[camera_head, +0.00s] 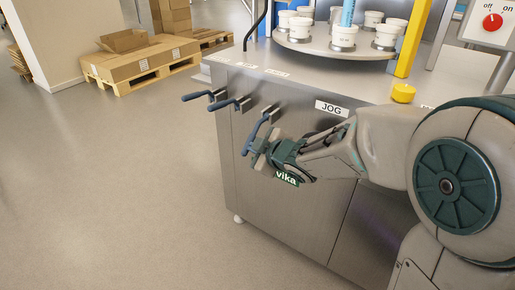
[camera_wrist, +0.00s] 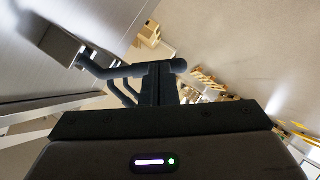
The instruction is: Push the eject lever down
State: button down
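Several-part blue-handled levers stick out of the machine's steel side. The nearest lever (camera_head: 255,132), close to the JOG plate, slants down and left, while the other two look flatter. The lever labels on the top edge are too small to read, so I cannot tell by name which is eject. My gripper (camera_head: 262,152) is at the nearest lever's handle. In the wrist view, my fingers (camera_wrist: 155,88) are close together, and the lever (camera_wrist: 105,70) crosses at their tips, its end showing just past them. They seem to touch it; no grip around it is visible.
The second lever (camera_head: 228,104) and the far lever (camera_head: 200,95) stand close beside it. The JOG plate (camera_head: 332,108) is to the right. A turntable (camera_head: 330,46) with white cups stands on top. A pallet with boxes (camera_head: 140,65) is far back; floor at left is clear.

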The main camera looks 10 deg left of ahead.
jog(key=shift+r+p, duration=0.75)
jog(key=shift+r, duration=0.1)
jog(key=shift+s+d+r+p, duration=0.15)
jog(key=shift+d+r+p, duration=0.15)
jog(key=shift+p, duration=0.1)
jog(key=p+v, duration=0.7)
jog(key=v, duration=0.6)
jog(key=shift+d, duration=0.1)
